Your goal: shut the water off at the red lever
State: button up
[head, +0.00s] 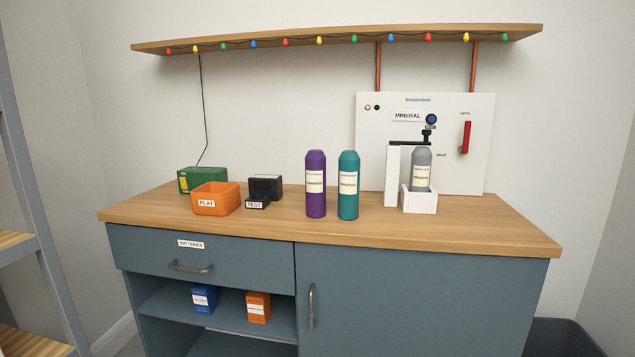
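The red lever (466,137) is on the right side of a white panel (370,150) that stands against the wall at the back right of the counter. The lever is upright, with its length running up and down. A small label above it reads "OPEN", and a label to its lower left seems to read "SHUT". Two copper pipes (378,68) run from the panel up to the shelf. My gripper is not in view.
In front of the panel, a grey bottle (421,170) stands in a white holder (420,202) under a black spout. Purple (316,184) and teal (348,185) bottles stand left of it. An orange bin (215,198) is further left. The counter's right end (500,225) is clear.

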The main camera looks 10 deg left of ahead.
aim_at(463, 149)
jog(key=i+l, duration=0.2)
jog(key=l, duration=0.15)
jog(key=i+l, duration=0.2)
jog(key=l, duration=0.15)
jog(key=i+l, duration=0.45)
jog(key=l, duration=0.25)
jog(key=i+j, duration=0.1)
jog(key=i, duration=0.2)
